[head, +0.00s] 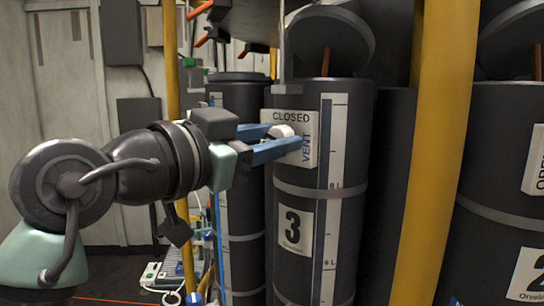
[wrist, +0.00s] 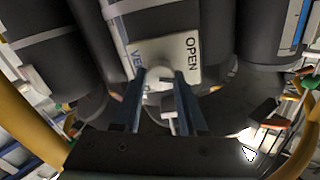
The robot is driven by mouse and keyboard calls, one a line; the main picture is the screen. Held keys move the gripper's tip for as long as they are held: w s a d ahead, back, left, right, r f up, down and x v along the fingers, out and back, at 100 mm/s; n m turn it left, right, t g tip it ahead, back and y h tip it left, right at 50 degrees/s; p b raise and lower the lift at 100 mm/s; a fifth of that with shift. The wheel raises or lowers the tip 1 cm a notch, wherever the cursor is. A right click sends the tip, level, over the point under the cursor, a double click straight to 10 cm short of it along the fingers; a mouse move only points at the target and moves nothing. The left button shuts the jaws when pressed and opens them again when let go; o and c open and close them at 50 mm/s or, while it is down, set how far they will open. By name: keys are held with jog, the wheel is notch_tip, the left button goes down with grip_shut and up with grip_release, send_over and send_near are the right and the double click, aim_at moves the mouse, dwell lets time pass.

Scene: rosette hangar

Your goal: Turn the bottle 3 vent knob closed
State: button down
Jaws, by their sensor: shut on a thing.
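Bottle 3 (head: 342,215) is a tall dark cylinder with a white "3" label (head: 293,226), upright in the middle of the head view. A pale vent plate (head: 308,152) on its upper front reads "CLOSED" and "VENT". The wrist view shows the same plate (wrist: 190,45) with "OPEN" at its other end. The white vent knob (head: 281,131) sits on the plate between my blue fingers. My gripper (head: 290,143) is shut on the knob, which also shows at the fingertips in the wrist view (wrist: 158,77). The knob's pointing direction is hard to make out.
A yellow post (head: 435,150) stands just right of bottle 3, with another dark bottle (head: 500,165) beyond it. A narrower dark cylinder (head: 240,110) stands to the left, before a thin yellow pole (head: 172,70). Orange-handled levers (head: 200,10) hang above.

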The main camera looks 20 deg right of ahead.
jog(key=shift+s+f+m+b, duration=0.1)
jog(key=shift+m+b, duration=1.8)
jog(key=shift+m, duration=1.7)
jog(key=shift+f+m+b, duration=0.1)
jog(key=shift+m+b, duration=1.8)
jog(key=shift+m, duration=1.7)
jog(key=shift+c, duration=2.2)
grip_release()
